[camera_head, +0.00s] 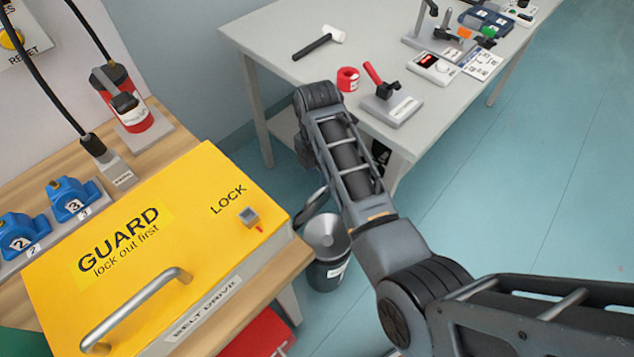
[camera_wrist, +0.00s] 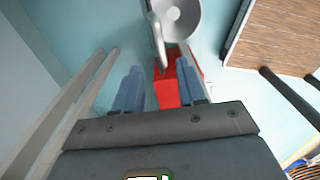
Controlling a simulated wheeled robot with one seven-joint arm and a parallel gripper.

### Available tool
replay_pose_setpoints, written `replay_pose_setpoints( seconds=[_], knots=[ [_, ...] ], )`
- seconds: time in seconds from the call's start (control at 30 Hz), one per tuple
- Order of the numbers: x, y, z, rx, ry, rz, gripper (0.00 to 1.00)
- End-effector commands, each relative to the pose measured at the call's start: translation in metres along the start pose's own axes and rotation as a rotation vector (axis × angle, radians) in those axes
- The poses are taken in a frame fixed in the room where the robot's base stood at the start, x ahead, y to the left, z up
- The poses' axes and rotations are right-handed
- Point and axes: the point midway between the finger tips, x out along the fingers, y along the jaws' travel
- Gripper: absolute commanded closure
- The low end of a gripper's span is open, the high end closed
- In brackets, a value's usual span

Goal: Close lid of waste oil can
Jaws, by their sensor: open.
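The waste oil can (camera_head: 328,272) is a dark can with a white label, standing on the floor beside the bench. Its grey funnel-shaped top (camera_head: 324,233) is uncovered. The lid (camera_head: 311,204) stands raised at the can's far edge, partly hidden by my arm. In the wrist view the grey funnel (camera_wrist: 176,14) is at the top, and the lid (camera_wrist: 157,40) shows nearly edge-on at its left. My gripper (camera_wrist: 159,68) is open and empty, with the lid's lower end just beyond the fingertips. I cannot tell whether they touch. My arm hides the gripper in the head view.
A wooden bench (camera_head: 285,272) with a yellow guard (camera_head: 160,235) stands left of the can. A grey table (camera_head: 268,40) with tools stands behind my arm. A red object (camera_wrist: 168,92) lies beyond my fingers. Blue floor (camera_head: 500,190) is clear at right.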

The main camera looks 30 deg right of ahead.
Motion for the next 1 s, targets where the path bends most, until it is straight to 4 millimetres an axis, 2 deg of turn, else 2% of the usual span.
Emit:
replay_pose_setpoints(
  seconds=[0.3, 0.5, 0.87, 1.0],
  knots=[
    [0.048, -0.001, 0.000, 0.002, 0.000, -0.002, 0.60],
    [0.068, -0.001, 0.000, 0.002, -0.001, 0.001, 0.60],
    [0.073, -0.001, 0.001, 0.002, -0.003, 0.002, 0.60],
    [0.073, -0.001, 0.001, 0.003, -0.003, 0.002, 0.73]
  ],
)
